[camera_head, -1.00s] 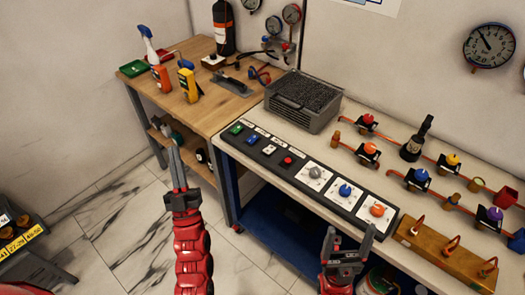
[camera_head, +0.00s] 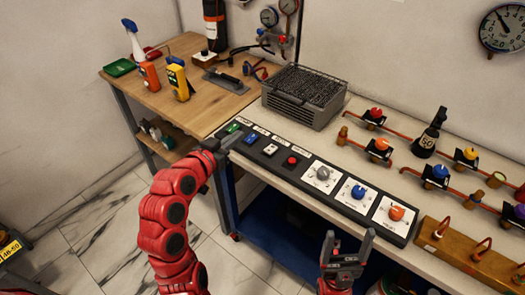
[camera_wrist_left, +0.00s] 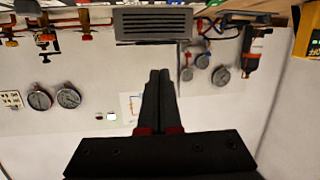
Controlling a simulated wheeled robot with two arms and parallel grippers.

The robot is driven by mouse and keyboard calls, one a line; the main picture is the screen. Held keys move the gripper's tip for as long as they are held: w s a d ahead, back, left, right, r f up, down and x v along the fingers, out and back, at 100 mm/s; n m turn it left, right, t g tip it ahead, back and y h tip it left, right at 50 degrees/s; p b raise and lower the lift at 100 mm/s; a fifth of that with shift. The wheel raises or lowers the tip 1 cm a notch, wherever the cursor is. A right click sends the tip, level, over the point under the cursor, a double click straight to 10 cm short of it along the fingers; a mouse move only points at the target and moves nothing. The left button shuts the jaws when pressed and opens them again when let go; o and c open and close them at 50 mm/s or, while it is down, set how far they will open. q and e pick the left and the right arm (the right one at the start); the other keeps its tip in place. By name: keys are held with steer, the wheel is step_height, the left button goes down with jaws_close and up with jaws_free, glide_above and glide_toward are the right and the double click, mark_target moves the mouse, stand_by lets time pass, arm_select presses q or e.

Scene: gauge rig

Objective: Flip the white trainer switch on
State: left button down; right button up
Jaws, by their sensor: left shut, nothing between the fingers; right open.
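My right gripper (camera_head: 348,240) is open and empty in front of the bench.
A green switch (camera_head: 233,128) is the panel's leftmost control. Grey, blue and orange knobs (camera_head: 397,213) are at its right. A grey ribbed box (camera_head: 303,98) stands behind the panel. A wooden table (camera_head: 190,107) with tools adjoins at left.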

arm_select(q)
steer(key=shift+s+d+f+m+g+h+b, duration=0.15)
steer(key=shift+s+d+f+m+g+h, duration=0.1)
steer(key=shift+s+d+f+m+g, duration=0.25)
steer(key=shift+s+d+f+m+g+h+b, duration=0.15)
steer(key=shift+s+d+f+m+g+h, duration=0.15)
steer(key=shift+s+d+m+g, duration=0.35)
steer(key=shift+s+a, duration=0.1)
steer(key=shift+s, duration=0.05)
steer(key=p, duration=0.2)
glide_above(263, 158)
step_height(263, 158, down, 3)
steer(key=shift+s+f, duration=0.1)
steer(key=shift+s, duration=0.05)
step_height(263, 158, down, 3)
steer(key=shift+f+p, duration=0.15)
steer(key=shift+p, duration=0.4)
steer(key=shift+f, duration=0.55)
